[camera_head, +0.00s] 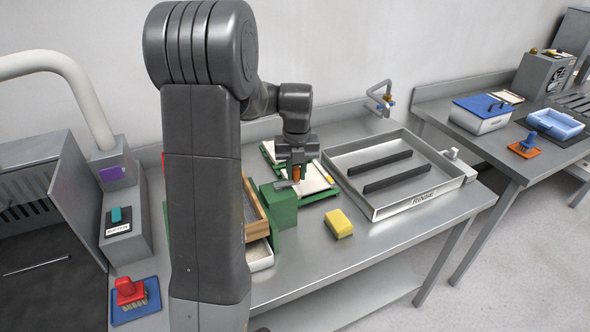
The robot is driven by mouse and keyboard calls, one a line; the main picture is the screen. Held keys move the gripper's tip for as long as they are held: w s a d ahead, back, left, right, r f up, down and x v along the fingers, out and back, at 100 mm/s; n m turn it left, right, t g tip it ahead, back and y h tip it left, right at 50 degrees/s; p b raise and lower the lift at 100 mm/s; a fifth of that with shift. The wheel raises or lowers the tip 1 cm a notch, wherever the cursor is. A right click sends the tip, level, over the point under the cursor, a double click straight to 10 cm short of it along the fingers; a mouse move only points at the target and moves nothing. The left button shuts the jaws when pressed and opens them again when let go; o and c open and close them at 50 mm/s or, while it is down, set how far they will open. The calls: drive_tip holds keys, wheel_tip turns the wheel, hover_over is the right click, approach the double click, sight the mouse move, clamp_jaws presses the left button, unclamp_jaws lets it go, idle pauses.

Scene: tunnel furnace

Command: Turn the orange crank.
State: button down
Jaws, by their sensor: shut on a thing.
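The orange crank (296,173) shows as a small orange grip between my gripper's fingers, with a grey crank arm (283,184) beside it. It sits at the top of a green housing (279,208) on the steel table. My gripper (296,168) points down from above and is shut on the orange grip. The fingers hide part of the grip. My arm hides the left part of the green device and much of the wooden-framed screen (256,212) next to it.
A yellow sponge (339,223) lies right of the housing. A steel tray marked RINSE (420,200) is further right. A green clipboard-like board (322,192) lies behind the crank. A white tray (260,258) is below the screen. The table's front right is clear.

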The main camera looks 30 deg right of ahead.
drive_tip(key=shift+s+m, duration=0.2)
drive_tip(key=shift+m, duration=0.2)
drive_tip(key=c, duration=1.3)
unclamp_jaws()
drive_tip(key=shift+o, duration=0.2)
wheel_tip(320, 180, up, 14)
drive_tip(key=b, duration=0.1)
drive_tip(key=shift+f, duration=0.1)
